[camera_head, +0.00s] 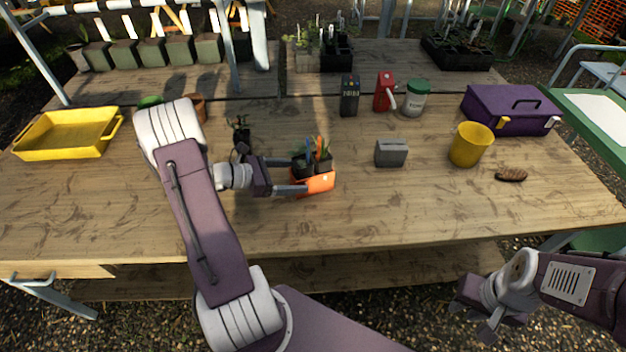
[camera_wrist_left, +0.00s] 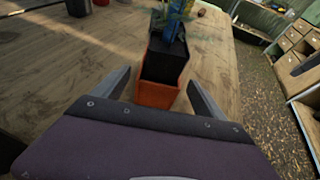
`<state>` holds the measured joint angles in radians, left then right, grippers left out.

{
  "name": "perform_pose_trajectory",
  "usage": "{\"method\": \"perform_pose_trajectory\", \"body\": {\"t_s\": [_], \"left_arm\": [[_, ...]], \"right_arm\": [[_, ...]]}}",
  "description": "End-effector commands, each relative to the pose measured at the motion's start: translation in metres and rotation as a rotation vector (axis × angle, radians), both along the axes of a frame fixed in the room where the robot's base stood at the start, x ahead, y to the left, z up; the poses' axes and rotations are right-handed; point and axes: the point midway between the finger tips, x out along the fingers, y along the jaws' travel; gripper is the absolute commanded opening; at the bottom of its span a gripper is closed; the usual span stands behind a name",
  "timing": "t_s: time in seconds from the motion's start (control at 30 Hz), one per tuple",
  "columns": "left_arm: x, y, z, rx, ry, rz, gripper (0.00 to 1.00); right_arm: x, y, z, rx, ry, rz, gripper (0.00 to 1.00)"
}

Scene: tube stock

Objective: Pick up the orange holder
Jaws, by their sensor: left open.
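The orange holder (camera_head: 314,183) stands on the wooden table near the middle, with dark pots and small plants inside it. It also shows in the left wrist view (camera_wrist_left: 157,94), straight ahead between the fingers. My left gripper (camera_head: 298,175) is open, with one finger on each side of the holder's near end. In the wrist view the left gripper (camera_wrist_left: 158,88) shows gaps between its fingers and the holder. My right gripper (camera_head: 478,318) is off the table's front edge at the lower right, far from the holder; its fingers are too unclear to read.
A grey block-like item (camera_head: 391,153) and a yellow bucket (camera_head: 470,145) stand right of the holder. A small potted plant (camera_head: 241,136) is behind the left gripper. A yellow tray (camera_head: 66,134) is at far left, a purple toolbox (camera_head: 510,108) at right. The table's front middle is clear.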

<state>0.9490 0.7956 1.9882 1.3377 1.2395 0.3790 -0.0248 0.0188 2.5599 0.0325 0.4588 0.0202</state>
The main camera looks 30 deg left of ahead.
Motion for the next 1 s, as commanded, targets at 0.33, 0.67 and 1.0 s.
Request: {"method": "perform_pose_trajectory", "body": {"t_s": [0.33, 0.67, 1.0], "left_arm": [[0.023, -0.02, -0.018, 0.0, 0.002, -0.006, 0.82], [0.044, -0.036, -0.029, 0.002, 0.0, -0.002, 0.82], [0.043, -0.036, -0.029, 0.002, 0.001, -0.002, 0.12]], "right_arm": [[0.0, 0.0, -0.003, 0.0, 0.0, 0.0, 0.26], [0.0, 0.0, -0.004, 0.0, 0.0, 0.0, 0.26], [0.0, 0.0, -0.004, 0.0, 0.0, 0.0, 0.26]]}}
